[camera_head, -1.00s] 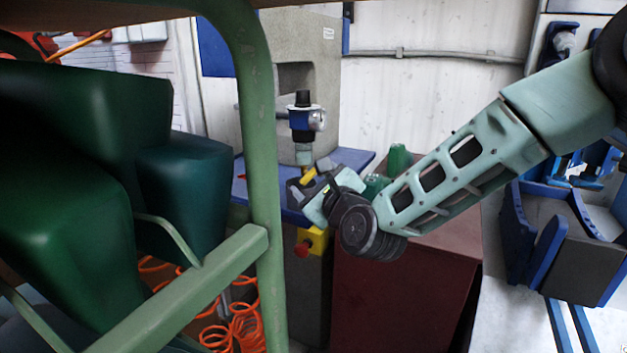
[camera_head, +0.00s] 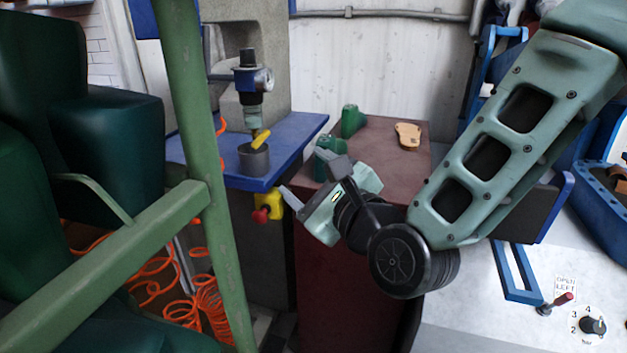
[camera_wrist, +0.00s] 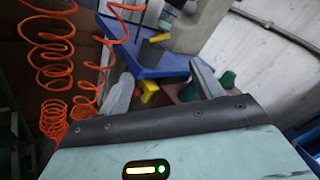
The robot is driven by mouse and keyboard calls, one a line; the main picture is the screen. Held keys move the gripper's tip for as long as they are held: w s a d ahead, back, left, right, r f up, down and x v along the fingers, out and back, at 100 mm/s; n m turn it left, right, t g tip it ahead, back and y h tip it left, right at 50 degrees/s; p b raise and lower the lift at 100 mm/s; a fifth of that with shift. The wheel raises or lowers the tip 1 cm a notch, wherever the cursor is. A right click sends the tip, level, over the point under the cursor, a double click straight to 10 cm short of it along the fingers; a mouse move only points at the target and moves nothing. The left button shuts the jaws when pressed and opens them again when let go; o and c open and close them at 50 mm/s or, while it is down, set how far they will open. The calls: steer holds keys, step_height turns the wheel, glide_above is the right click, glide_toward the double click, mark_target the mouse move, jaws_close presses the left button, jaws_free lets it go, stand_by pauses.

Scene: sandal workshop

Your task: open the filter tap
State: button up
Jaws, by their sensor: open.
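The filter unit (camera_head: 251,80), with a black top knob, a blue body and a round gauge, stands upright over the blue bench. Below it is the tap's yellow lever (camera_head: 261,139), tilted up to the right, just above a dark grey cup (camera_head: 254,160). The lever also shows near the top of the wrist view (camera_wrist: 160,38), with the cup (camera_wrist: 150,52) under it. My gripper (camera_head: 314,183) is open and empty, to the lower right of the lever and apart from it. Both fingers show in the wrist view (camera_wrist: 160,84), pointing toward the bench.
The blue bench top (camera_head: 290,145) has a yellow box with a red button (camera_head: 267,207) below its edge. A maroon cabinet (camera_head: 385,160) bearing green pieces and a tan sole (camera_head: 408,135) is at right. A green frame post (camera_head: 195,120) and orange hoses (camera_head: 205,290) stand left.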

steer(key=shift+s+d, duration=0.4)
steer(key=shift+s, duration=0.15)
steer(key=shift+w+a+r+p, duration=0.1)
steer(key=shift+p, duration=0.2)
steer(key=c, duration=0.8)
steer(key=n+t+h+p, duration=0.5)
steer(key=n+p, duration=0.8)
steer(key=n, duration=0.1)
glide_toward(262, 141)
steer(key=p+x, duration=0.4)
steer(key=x, duration=0.4)
steer(key=shift+w+r, duration=0.1)
steer(key=shift+w, duration=0.15)
